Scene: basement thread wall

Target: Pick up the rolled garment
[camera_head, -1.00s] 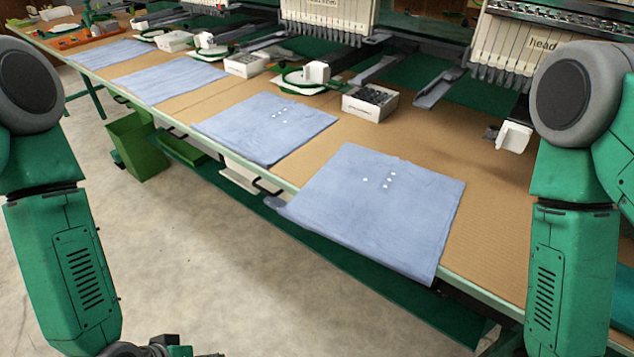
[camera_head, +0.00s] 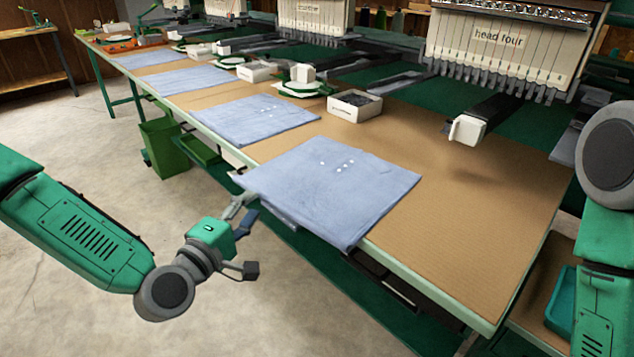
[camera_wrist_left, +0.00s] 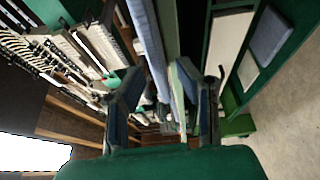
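No garment shows clearly as a roll. Blue garments lie flat along the table's front edge; the nearest (camera_head: 345,195) overhangs the edge slightly and has small white marks. My left gripper (camera_head: 242,212) is beside the nearest garment's left front corner, at the table edge; contact cannot be told. In the left wrist view the gripper (camera_wrist_left: 162,95) has its fingers wide apart, with the table edge and a long strip of blue cloth (camera_wrist_left: 148,40) beyond and between them. My right arm shows at the right edge of the head view, but its gripper is out of frame.
The brown table (camera_head: 455,215) has free room right of the nearest garment. Embroidery heads (camera_head: 495,50) hang over its back. A white box (camera_head: 354,106) stands behind the garments. A green bin (camera_head: 165,146) is on the floor, and a teal tray (camera_head: 561,313) sits lower right.

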